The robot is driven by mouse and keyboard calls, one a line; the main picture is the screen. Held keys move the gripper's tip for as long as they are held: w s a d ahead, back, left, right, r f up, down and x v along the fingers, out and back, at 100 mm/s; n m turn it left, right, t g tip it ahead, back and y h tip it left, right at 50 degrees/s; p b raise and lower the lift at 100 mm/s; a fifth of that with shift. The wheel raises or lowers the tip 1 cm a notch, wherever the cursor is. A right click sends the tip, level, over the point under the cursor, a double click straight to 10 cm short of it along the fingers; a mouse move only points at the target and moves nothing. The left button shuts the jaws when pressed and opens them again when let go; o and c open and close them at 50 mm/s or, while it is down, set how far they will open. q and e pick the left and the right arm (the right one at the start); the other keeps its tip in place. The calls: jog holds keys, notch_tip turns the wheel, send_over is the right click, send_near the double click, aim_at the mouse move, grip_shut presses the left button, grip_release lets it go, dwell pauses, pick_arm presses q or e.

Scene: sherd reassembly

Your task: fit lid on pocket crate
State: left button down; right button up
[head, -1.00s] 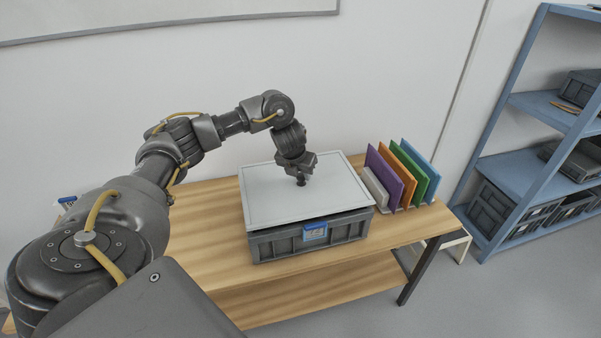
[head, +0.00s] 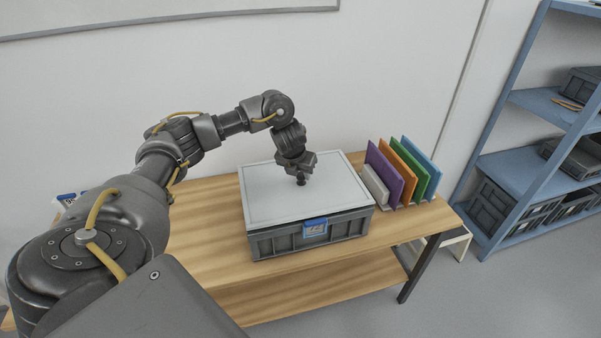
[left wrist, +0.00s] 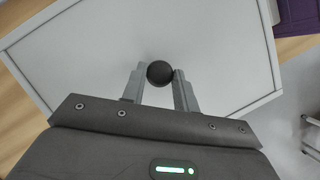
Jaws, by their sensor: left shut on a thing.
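The grey pocket crate (head: 275,243) stands on the wooden table, with a blue-edged label pocket (head: 315,227) on its front wall. The knob is mostly hidden by the gripper in the head view. My right gripper is not in view.
A rack of upright purple, orange, green and blue panels (head: 384,174) stands close to the crate's right. A blue shelf with dark crates (head: 510,172) stands at the far right.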

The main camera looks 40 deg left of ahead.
pick_arm(q)
jog(key=shift+f, duration=0.1)
jog(key=shift+f+b, duration=0.5)
jog(key=shift+f, duration=0.1)
jog(key=c, duration=1)
grip_release()
jog(key=p+v, duration=0.4)
jog(key=v, duration=0.6)
jog(key=shift+s+r, duration=0.15)
jog(key=shift+r, duration=0.25)
